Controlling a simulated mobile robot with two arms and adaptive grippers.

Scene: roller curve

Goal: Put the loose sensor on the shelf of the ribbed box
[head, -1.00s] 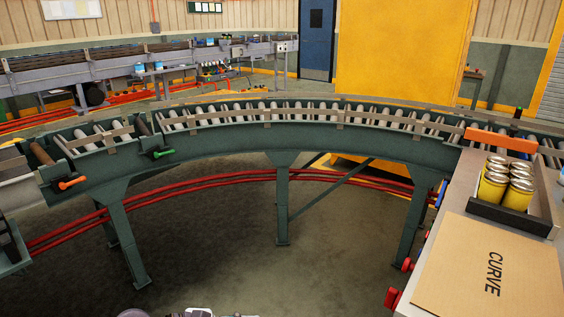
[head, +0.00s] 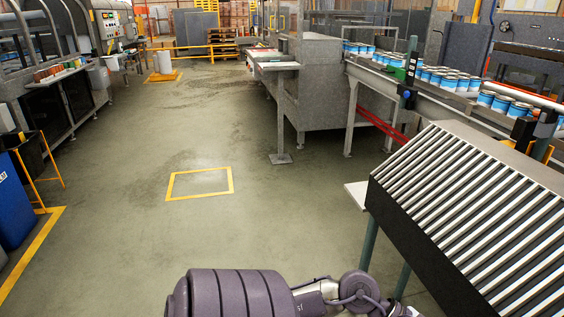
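A large dark box with a sloping top of pale metal ribs (head: 470,205) stands at the right, which I take for the ribbed box. A small white shelf (head: 356,194) juts out from its left side at low height; the part I see is bare. A black upright device with a green part (head: 409,72) is at the can conveyor's edge. A second black device (head: 521,131) stands behind the ribbed top. I cannot tell whether either is the loose sensor. Part of my own arm crosses the bottom edge; neither gripper shows.
A conveyor with blue and white cans (head: 440,78) runs behind the ribbed box. A grey machine (head: 325,85) stands at centre back. Blue bin (head: 12,200) and machines line the left. The middle floor, with a yellow marked rectangle (head: 200,170), is clear.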

